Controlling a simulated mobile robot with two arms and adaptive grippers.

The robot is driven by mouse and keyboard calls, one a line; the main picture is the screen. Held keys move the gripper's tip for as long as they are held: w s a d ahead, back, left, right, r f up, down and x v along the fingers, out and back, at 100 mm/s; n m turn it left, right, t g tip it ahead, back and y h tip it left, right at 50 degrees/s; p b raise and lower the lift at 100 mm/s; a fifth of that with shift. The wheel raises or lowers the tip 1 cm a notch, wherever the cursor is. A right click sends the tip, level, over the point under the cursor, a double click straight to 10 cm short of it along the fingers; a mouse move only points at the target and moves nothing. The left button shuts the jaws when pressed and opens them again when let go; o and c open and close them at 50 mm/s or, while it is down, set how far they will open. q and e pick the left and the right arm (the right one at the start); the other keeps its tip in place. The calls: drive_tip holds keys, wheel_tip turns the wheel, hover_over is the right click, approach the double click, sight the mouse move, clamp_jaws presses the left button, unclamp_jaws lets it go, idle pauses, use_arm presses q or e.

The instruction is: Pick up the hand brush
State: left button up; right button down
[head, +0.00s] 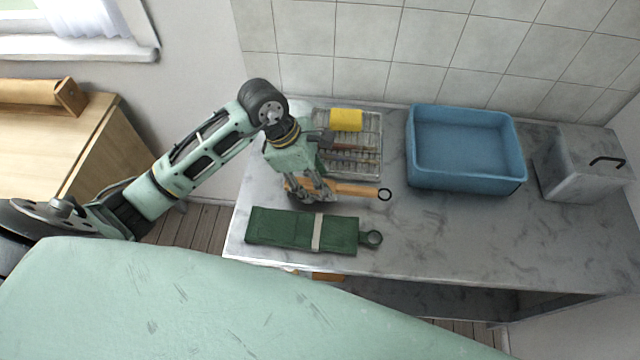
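An orange wooden handle with a black ring at its right end, which looks like the hand brush (358,190), lies along the marble counter (450,240). My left gripper (308,193) comes down from above over the left part of this handle. Its fingers are at the handle and hide much of the left end, so the brush head cannot be made out clearly. Whether the fingers are closed on it cannot be told. My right gripper is out of view.
A wire rack (367,162) with a yellow block (346,119) and a brown-handled tool stands behind. A green strapped case (280,229) lies in front. A blue tub (465,180) and a grey box (565,180) stand right. The counter's front right is clear.

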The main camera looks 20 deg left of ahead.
sight(338, 192)
use_arm(q)
drive_tip(key=x, duration=0.2)
drive_tip(key=shift+w+d+f+p, duration=0.2)
drive_tip(key=shift+w+f+p, duration=0.1)
drive_tip(key=shift+p, duration=0.1)
drive_tip(key=shift+d+f, duration=0.1)
drive_tip(key=shift+f, duration=0.5)
drive_tip(key=c, duration=0.9)
clamp_jaws()
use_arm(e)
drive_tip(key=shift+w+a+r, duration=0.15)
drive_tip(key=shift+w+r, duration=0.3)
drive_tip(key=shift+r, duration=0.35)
